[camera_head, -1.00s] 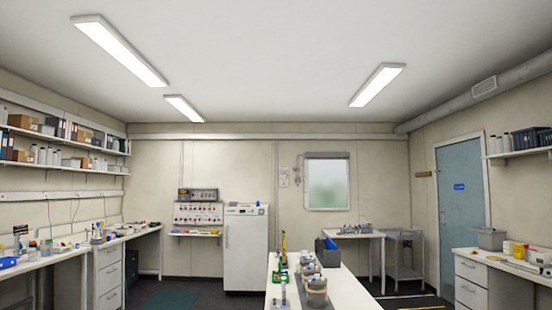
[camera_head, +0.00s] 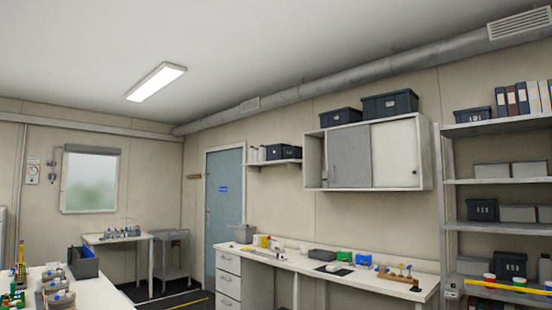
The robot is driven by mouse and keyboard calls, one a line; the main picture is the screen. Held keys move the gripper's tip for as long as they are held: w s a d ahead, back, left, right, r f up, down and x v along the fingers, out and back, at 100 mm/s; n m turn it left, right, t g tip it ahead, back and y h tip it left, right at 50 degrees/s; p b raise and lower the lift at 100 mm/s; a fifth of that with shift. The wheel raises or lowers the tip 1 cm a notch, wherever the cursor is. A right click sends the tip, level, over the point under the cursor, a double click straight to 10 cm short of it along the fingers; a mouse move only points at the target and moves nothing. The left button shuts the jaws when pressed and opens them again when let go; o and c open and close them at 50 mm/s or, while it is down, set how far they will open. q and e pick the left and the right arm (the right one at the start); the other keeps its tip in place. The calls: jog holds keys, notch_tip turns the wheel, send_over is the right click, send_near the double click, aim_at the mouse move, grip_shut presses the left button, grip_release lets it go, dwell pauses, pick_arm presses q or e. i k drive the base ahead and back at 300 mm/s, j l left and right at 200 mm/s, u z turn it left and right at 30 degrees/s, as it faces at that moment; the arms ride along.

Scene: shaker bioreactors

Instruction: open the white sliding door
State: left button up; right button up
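A wall cabinet (camera_head: 428,158) hangs on the right wall above the long bench. Its white sliding door (camera_head: 396,154) covers the right part of the front. A grey sliding panel (camera_head: 349,157) covers the middle, and a narrow gap at the left end shows the cabinet's inside. No gripper of mine is in view, so neither is near the cabinet in this picture.
A white bench (camera_head: 290,262) with drawers and small items runs below the cabinet. Dark bins (camera_head: 390,104) sit on top of it. A shelf rack (camera_head: 490,182) stands at the right. A central table (camera_head: 103,292) is at lower left, with dark floor between.

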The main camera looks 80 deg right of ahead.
aim_at(394, 147)
jog(key=z, duration=3.4)
jog(key=i+j+u, duration=0.25)
jog(key=i, duration=0.25)
jog(key=i+u, duration=0.25)
jog(key=i, duration=0.3)
jog(key=i+u, duration=0.1)
jog(key=i, duration=1.25)
jog(key=i+z, duration=0.15)
jog(key=i, duration=0.55)
jog(key=i+j+z, duration=0.1)
jog(key=i, duration=0.55)
jog(key=i+j+z, duration=0.2)
jog(key=i+z, duration=0.2)
jog(key=i+j+z, duration=0.4)
jog(key=i, duration=0.1)
